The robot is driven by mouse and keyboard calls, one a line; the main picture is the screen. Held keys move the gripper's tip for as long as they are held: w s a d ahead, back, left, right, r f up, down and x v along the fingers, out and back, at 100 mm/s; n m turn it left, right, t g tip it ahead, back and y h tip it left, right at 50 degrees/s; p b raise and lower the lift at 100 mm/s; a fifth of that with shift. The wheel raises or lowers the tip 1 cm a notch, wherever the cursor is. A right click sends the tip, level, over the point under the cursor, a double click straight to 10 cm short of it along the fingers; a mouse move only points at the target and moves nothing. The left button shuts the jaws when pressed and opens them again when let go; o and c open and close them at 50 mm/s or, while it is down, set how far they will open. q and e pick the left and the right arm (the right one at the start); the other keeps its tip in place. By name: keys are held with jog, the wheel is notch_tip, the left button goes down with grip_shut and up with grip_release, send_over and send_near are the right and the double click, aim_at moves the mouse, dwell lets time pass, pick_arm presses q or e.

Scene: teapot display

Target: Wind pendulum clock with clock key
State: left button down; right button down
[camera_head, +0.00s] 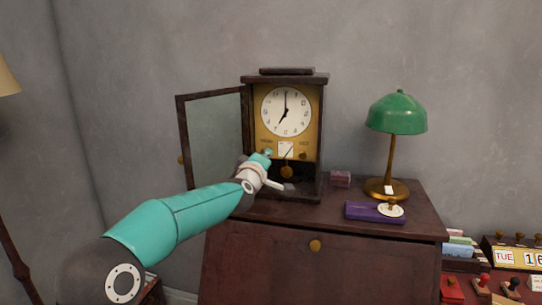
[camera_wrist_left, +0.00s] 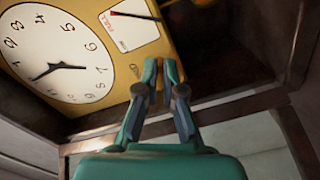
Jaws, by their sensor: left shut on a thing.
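The pendulum clock (camera_head: 318,130) stands upright on the dark wooden cabinet, its glass door (camera_head: 216,140) swung open to the left. Its white dial (camera_head: 286,111) reads about seven; it also shows tilted in the left wrist view (camera_wrist_left: 55,50). A small white gauge (camera_head: 286,150) with a needle sits below the dial and also shows in the left wrist view (camera_wrist_left: 130,25). My left gripper (camera_head: 266,155) is at the lower left of the brass face. In the left wrist view its fingertips (camera_wrist_left: 161,72) are close together at the face; the clock key between them is hidden.
The pendulum bob (camera_head: 287,172) hangs just right of my gripper. A calendar block (camera_head: 515,256) and stamps are at the lower right.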

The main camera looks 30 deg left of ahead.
pick_arm(q)
jog(key=shift+s+r, duration=0.1)
jog(key=shift+r, duration=0.45)
jog(key=c, duration=1.3)
grip_release()
jog(key=shift+f, duration=0.25)
jog(key=v, duration=1.2)
jog(key=shift+d, duration=0.15)
pick_arm(e)
jog(key=shift+d, duration=0.1)
jog(key=shift+s, duration=0.1)
